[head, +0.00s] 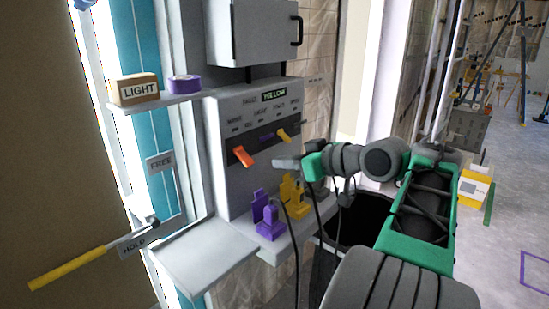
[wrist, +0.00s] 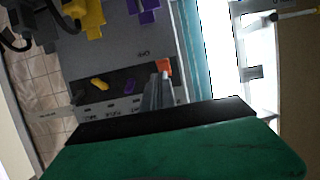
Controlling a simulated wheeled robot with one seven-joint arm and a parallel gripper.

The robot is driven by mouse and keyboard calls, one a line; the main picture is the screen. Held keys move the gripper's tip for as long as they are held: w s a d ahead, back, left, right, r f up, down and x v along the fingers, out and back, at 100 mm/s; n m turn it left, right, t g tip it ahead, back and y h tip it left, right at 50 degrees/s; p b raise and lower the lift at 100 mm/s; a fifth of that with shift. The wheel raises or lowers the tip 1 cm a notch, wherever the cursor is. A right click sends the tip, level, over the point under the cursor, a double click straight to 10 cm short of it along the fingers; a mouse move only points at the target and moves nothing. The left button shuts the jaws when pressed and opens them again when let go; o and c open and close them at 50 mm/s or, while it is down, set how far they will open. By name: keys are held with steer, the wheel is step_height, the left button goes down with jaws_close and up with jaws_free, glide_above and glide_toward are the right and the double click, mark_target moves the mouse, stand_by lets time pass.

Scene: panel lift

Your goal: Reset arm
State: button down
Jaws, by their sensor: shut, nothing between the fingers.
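My arm reaches in from the right in the head view. My gripper (head: 286,163) is shut and empty, in front of the grey control panel (head: 228,112). In the wrist view my gripper (wrist: 160,88) has its grey fingers together, and the orange lever (wrist: 164,67) shows just past their tips. In the head view the orange lever (head: 244,156) sticks out to the left of the fingers, apart from them. A yellow lever (head: 284,135) sits on the panel's right side. A purple lever between them is partly hidden.
Purple plugs (head: 269,222) and yellow plugs (head: 292,195) stand on the ledge below the panel. A yellow-handled lever (head: 70,268) by the HOLD label juts out at left. A shelf holds the LIGHT box (head: 135,89) and purple tape (head: 184,84).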

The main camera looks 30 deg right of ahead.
steer(key=shift+s+f, duration=0.1)
steer(key=shift+s, duration=0.25)
steer(key=w+a+f+m+g+h+p, duration=0.15)
steer(key=a+f+g+p, duration=0.45)
steer(key=a, duration=0.7)
steer(key=s+a+f+m+g+h+p, duration=0.1)
steer(key=s+a+f+g, duration=0.1)
steer(key=s+f, duration=0.3)
steer(key=s+a+f+m+g+h+p, duration=0.1)
steer(key=s+a+f, duration=0.4)
steer(key=s, duration=0.5)
steer(key=shift+s+f+g+h+p, duration=0.25)
steer(key=shift+f+g+h+p, duration=0.1)
steer(key=shift+f+g+p, duration=0.25)
